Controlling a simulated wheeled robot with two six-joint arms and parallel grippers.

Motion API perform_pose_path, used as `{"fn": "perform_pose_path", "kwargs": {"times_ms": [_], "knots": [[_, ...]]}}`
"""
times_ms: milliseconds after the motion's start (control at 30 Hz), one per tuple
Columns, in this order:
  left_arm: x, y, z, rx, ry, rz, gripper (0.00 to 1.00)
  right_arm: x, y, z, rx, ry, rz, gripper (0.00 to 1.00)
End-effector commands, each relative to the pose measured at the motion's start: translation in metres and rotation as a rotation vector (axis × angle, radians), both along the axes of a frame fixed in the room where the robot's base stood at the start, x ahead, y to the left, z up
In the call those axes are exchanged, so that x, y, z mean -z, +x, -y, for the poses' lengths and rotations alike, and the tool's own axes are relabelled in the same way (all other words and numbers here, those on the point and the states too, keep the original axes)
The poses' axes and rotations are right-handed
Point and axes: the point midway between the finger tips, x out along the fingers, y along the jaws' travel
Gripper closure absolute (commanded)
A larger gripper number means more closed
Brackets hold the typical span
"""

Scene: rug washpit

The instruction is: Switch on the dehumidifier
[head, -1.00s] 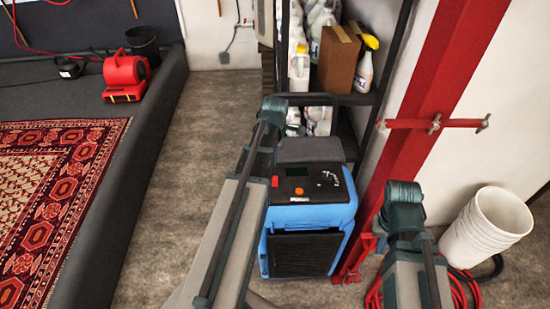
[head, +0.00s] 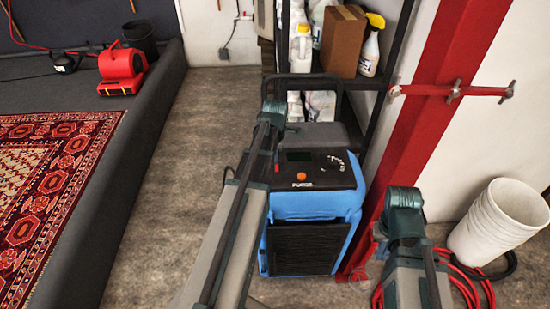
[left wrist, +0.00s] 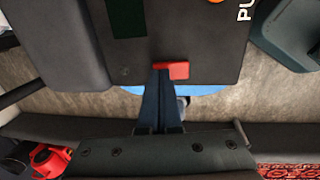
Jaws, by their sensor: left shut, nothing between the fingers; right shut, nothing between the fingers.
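The blue dehumidifier (head: 307,205) stands upright on the floor, with a black top panel. The panel has a dark screen (head: 298,156), an orange round button (head: 301,177) and a small red switch (head: 277,167) near its left edge. In the left wrist view, the tips of my shut left gripper (left wrist: 167,72) are at the red switch (left wrist: 178,69); contact cannot be told for sure. In the head view my left arm hides most of that gripper. My right gripper (head: 380,238) is shut, empty and right of the dehumidifier, small and partly hidden.
A black shelf rack with bottles and a cardboard box (head: 341,42) stands behind the dehumidifier. A red post (head: 421,120) rises close on its right, with white buckets (head: 499,220) and a red hose beyond. Open floor (head: 180,170) lies left, beside the rug (head: 45,180).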

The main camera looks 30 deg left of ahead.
Motion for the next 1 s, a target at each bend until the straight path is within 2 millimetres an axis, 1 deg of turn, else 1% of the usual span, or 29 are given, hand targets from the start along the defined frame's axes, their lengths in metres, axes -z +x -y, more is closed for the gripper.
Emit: {"fn": "perform_pose_path", "kwargs": {"times_ms": [300, 433, 500, 667, 833, 1000], "knots": [[0.001, 0.000, 0.000, 0.000, 0.000, 0.000, 1.00, 0.001, 0.000, 0.000, 0.000, 0.000, 0.000, 1.00], [0.007, 0.002, -0.001, 0.000, 0.000, 0.000, 1.00, 0.008, 0.000, 0.000, 0.000, 0.000, 0.000, 1.00], [0.005, 0.002, -0.001, 0.000, 0.000, 0.000, 1.00, 0.005, 0.000, 0.000, 0.000, 0.000, 0.000, 1.00], [0.005, 0.001, -0.001, 0.000, -0.001, -0.001, 1.00, 0.005, 0.000, 0.000, 0.000, 0.000, 0.000, 1.00], [0.004, -0.002, 0.001, 0.000, -0.001, -0.002, 1.00, 0.004, 0.000, 0.000, 0.000, 0.000, 0.000, 1.00], [0.002, -0.010, 0.006, 0.000, -0.003, -0.004, 1.00, 0.002, 0.000, 0.000, 0.000, 0.000, 0.000, 1.00]]}}
